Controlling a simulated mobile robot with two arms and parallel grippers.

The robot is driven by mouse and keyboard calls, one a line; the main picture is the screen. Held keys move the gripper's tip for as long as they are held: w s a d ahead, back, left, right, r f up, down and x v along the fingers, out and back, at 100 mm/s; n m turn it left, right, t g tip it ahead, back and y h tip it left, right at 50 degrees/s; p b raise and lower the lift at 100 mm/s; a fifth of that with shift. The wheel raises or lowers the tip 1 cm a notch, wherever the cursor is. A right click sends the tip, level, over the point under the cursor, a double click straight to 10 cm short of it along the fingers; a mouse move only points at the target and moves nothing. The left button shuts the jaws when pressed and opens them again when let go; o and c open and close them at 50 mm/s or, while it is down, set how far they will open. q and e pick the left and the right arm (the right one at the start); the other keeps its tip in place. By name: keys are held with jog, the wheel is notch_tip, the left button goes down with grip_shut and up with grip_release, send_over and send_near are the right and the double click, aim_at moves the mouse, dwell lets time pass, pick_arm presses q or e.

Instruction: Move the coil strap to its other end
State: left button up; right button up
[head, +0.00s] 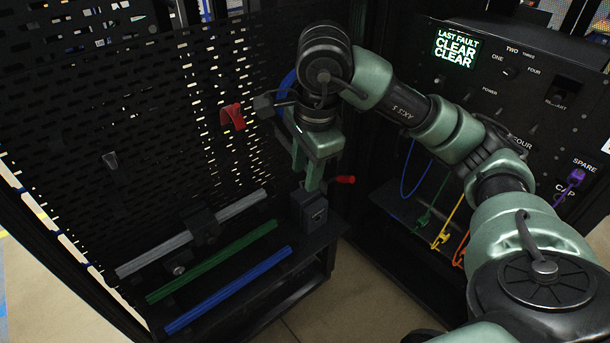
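A red curved strap-like piece (232,117) hangs on the black perforated panel, left of my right gripper; I take it as the coil strap, but cannot be sure. Part of a blue loop (287,84) shows behind my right wrist; most of it is hidden. My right gripper (308,170) points down in front of the panel's right side, above a small dark block (313,210). Its two green fingers look apart, and nothing shows between them. It is apart from the red piece. My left gripper is not in view.
Grey, green (212,262) and blue (228,290) bars lie on a low black shelf. A red-tipped handle (345,179) sticks out right of my gripper. A control panel (515,85) with a lit screen (455,49) and coloured cables (447,215) stands at the right.

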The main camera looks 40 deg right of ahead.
jog(key=shift+w+f, duration=0.15)
jog(key=shift+f, duration=0.75)
grip_shut()
dwell(0.8)
